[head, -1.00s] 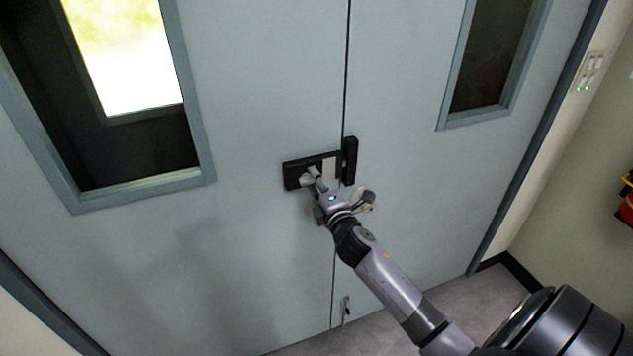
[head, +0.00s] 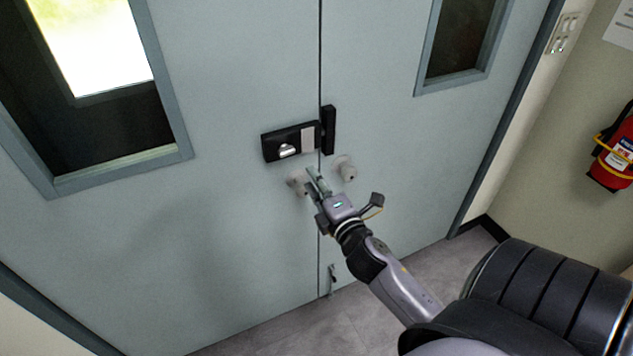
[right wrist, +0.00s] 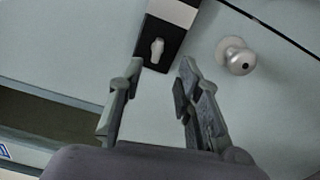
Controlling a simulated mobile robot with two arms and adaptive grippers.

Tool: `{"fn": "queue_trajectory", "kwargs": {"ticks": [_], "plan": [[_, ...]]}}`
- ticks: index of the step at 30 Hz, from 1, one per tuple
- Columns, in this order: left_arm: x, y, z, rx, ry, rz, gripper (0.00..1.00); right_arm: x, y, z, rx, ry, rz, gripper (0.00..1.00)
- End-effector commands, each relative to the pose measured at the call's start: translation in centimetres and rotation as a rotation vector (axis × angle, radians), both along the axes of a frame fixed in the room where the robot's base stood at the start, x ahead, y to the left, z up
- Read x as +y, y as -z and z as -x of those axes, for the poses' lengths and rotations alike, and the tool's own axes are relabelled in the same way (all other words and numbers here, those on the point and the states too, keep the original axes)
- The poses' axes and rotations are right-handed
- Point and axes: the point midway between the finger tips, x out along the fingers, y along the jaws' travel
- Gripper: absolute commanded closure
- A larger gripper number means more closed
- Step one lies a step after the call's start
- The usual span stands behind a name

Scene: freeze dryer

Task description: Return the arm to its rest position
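My right gripper (head: 314,180) is in front of the double doors, below the black lock box (head: 268,148) and close to the left round knob (head: 296,180). In the right wrist view its two fingers (right wrist: 158,75) are spread apart with nothing between them. The lock box, with its silver thumb-turn (head: 288,150), also shows in the right wrist view (right wrist: 144,38), beyond the fingertips. My left gripper is not in view.
The pale double doors (head: 235,225) are closed, with a second knob (head: 345,168) on the right leaf. A red fire extinguisher (head: 614,160) hangs on the right wall. Bare grey floor (head: 270,335) lies below the doors.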

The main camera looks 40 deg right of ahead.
Motion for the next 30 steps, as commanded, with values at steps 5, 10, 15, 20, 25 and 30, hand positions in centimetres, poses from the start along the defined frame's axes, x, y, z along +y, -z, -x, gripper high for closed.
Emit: {"fn": "queue_trajectory", "kwargs": {"ticks": [5, 10, 15, 20, 25, 30], "plan": [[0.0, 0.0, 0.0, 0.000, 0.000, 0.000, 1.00, 0.0, 0.0, 0.3, -0.001, 0.001, 0.001, 0.68], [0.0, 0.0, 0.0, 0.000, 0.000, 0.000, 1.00, 0.0, 0.0, 0.2, -0.001, 0.000, 0.001, 0.68], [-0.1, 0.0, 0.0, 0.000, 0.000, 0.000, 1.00, 0.0, 0.0, 0.2, -0.001, 0.000, 0.001, 0.68], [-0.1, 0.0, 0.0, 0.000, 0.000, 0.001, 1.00, 0.0, 1.0, 0.2, 0.015, 0.001, -0.020, 0.68], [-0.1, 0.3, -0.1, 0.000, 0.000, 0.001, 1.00, 0.3, 9.0, 0.3, 0.131, 0.012, -0.177, 0.68], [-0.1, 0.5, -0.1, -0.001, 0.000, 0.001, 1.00, 1.7, 21.6, 2.7, 0.317, 0.063, -0.440, 0.68]]}}
